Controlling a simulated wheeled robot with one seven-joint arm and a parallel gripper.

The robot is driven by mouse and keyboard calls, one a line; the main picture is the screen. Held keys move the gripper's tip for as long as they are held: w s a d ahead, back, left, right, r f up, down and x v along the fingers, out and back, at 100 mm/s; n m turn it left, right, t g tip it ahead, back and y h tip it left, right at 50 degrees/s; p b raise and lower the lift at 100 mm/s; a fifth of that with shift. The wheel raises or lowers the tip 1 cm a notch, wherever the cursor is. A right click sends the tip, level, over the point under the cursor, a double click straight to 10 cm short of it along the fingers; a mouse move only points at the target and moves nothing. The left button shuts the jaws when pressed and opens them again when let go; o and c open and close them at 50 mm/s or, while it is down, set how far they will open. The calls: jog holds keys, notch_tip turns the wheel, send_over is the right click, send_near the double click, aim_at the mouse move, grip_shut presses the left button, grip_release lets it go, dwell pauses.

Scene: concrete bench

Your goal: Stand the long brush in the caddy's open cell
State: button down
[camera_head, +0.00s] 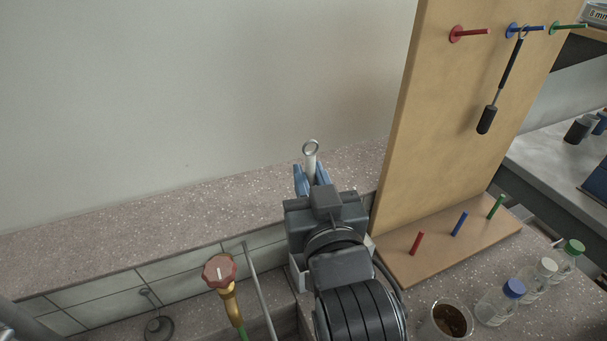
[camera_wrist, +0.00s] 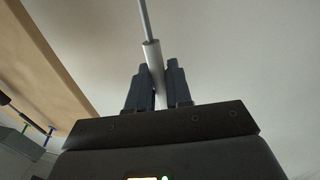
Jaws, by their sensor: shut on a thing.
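My gripper (camera_head: 312,180) is shut on a pale-handled brush (camera_head: 311,164), above the bench near the board's left edge. A metal ring tops the handle in the head view. In the wrist view the pale handle (camera_wrist: 152,55) runs up between the dark fingers (camera_wrist: 161,88), with a thin grey rod (camera_wrist: 145,18) beyond it. The bristle end does not show in either view. A dark brush (camera_head: 501,88) hangs by its ring from the blue upper peg of the wooden board. I cannot make out the caddy in either view.
The wooden peg board (camera_head: 440,130) rises to the right, with red, blue and green pegs above and on its base (camera_head: 435,253). Capped bottles (camera_head: 497,303) and a beaker (camera_head: 447,320) stand front right. A red-knobbed tap (camera_head: 220,272) stands front left. The back ledge (camera_head: 120,232) is clear.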

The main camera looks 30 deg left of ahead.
jog(key=shift+a+f+b, duration=0.1)
jog(key=shift+f+b, duration=0.5)
jog(key=shift+f, duration=0.15)
jog(key=shift+f+b, duration=3.8)
jog(key=shift+f, duration=1.3)
jog(key=shift+f+b, duration=0.35)
jog(key=shift+f, duration=0.15)
jog(key=c, duration=1)
grip_release()
jog(key=shift+o, duration=0.2)
jog(key=shift+s, duration=0.1)
jog(key=v, duration=0.7)
jog(key=shift+s+d+b, duration=0.25)
jog(key=shift+d+b, duration=0.05)
jog(key=shift+b, duration=0.05)
